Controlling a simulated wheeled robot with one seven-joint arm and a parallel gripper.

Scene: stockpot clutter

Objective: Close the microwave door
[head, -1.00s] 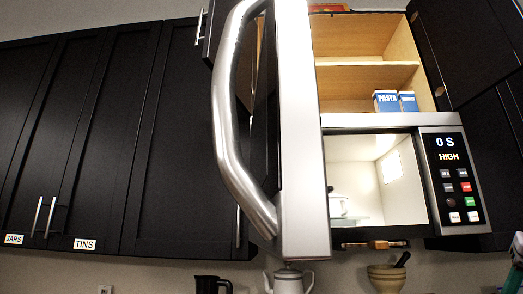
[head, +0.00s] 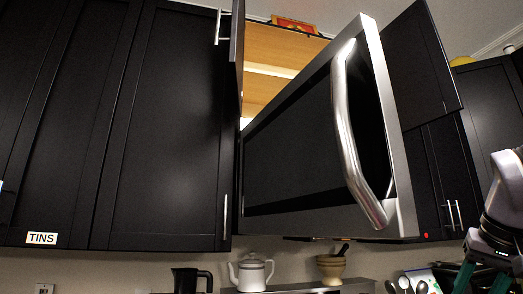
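The microwave door (head: 300,165) is open and stands out from its left side toward me. Its dark front faces me at a slant, with a silver rim at its near right edge. The curved silver door handle (head: 347,130) runs down near that edge. The door hides the microwave's inside and control panel. My gripper (head: 482,282) is at the bottom right corner, below and right of the handle, apart from the door. Its teal fingers look spread, with nothing seen between them; their tips are cut off by the frame.
Black cabinets (head: 165,120) fill the left, one labelled TINS (head: 41,238). An open cabinet door (head: 420,65) stands behind the microwave door. A white teapot (head: 251,272), a black jug (head: 190,281) and a mortar (head: 331,268) stand below. Spoons (head: 410,285) show near my gripper.

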